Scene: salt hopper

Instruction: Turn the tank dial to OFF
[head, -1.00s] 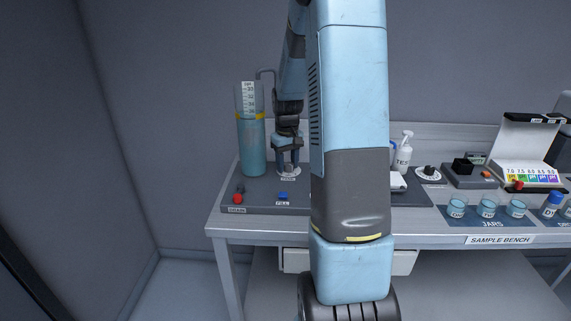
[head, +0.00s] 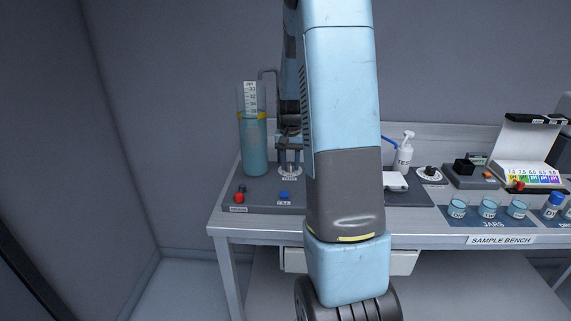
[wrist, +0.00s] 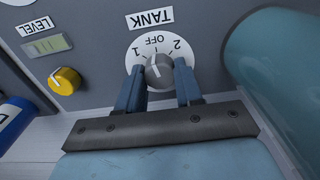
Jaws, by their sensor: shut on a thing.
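The tank dial (wrist: 158,72) is a grey knob on a white round plate marked OFF, 1 and 2, under a TANK label (wrist: 150,18). The white line on the knob leans to the upper left, towards the side between 1 and OFF. My gripper (wrist: 160,80) is shut on the knob, with one blue-grey finger on each side. In the head view my gripper (head: 289,160) reaches down to the dial plate (head: 290,170), beside the clear cylinder (head: 253,145) of blue liquid. The knob there is mostly hidden by the fingers.
In the wrist view a yellow knob (wrist: 66,80) and a LEVEL display (wrist: 46,45) lie left of the dial. The cylinder (wrist: 275,70) is close on the right. Red (head: 240,196) and blue (head: 284,196) buttons stand in front on the bench. Jars (head: 488,207) are at the right.

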